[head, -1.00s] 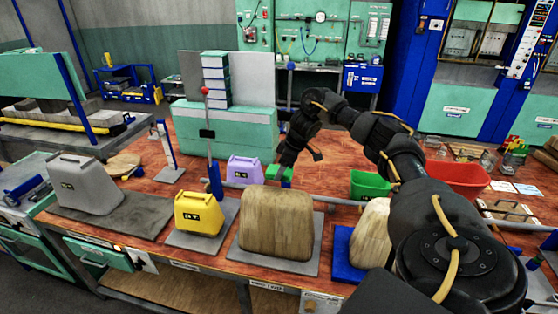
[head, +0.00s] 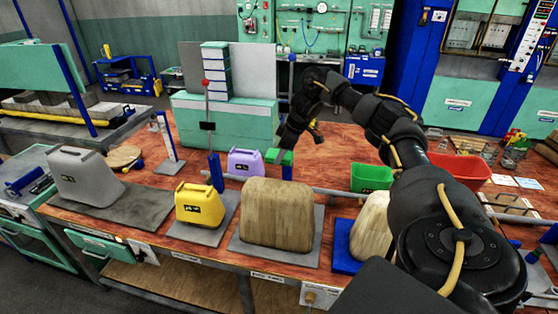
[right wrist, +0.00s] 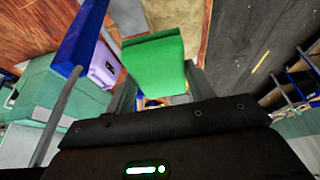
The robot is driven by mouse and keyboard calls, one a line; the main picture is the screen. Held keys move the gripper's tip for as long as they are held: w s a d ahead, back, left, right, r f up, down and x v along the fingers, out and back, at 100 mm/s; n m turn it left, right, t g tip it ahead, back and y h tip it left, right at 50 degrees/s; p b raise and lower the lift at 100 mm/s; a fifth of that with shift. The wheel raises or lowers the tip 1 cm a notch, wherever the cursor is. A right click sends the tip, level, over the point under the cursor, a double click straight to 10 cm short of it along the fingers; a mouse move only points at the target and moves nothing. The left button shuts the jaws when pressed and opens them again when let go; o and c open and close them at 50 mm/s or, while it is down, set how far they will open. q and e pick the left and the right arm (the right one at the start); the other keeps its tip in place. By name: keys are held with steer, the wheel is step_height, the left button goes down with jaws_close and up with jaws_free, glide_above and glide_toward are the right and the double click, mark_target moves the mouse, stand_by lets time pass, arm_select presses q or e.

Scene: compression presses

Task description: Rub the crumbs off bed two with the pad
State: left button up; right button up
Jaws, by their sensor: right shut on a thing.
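A green block-shaped pad (head: 279,156) is in my right gripper (head: 286,148), held above the back part of the wooden table. The pad also fills the middle of the right wrist view (right wrist: 155,62), with the gripper shut on it. A small blue upright piece shows just below the pad in the head view. Grey plates lie along the front of the table; I cannot tell which is bed two. No crumbs can be made out at this size. My left gripper is out of view.
A yellow can (head: 200,205), a wooden block (head: 277,213) and a pale block (head: 369,228) stand along the front. A purple can (head: 245,162) and a blue lever post (head: 216,172) are left of the pad. Green (head: 371,177) and red (head: 460,170) bins stand right.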

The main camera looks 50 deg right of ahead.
steer(key=a+f+n+b, duration=0.1)
steer(key=a+f+b, duration=0.35)
steer(key=a, duration=0.65)
steer(key=a+f+n+b, duration=0.25)
steer(key=a+b, duration=0.25)
steer(key=a, duration=0.5)
steer(key=s+a+f+n+g+y+b, duration=0.1)
steer(key=s+a+f+b, duration=0.3)
steer(key=s+a+f, duration=0.3)
steer(key=s+a, duration=0.5)
steer(key=shift+s+a+f+y+b, duration=0.3)
steer(key=shift+a+f+b, duration=0.05)
steer(key=shift+a+f, duration=0.05)
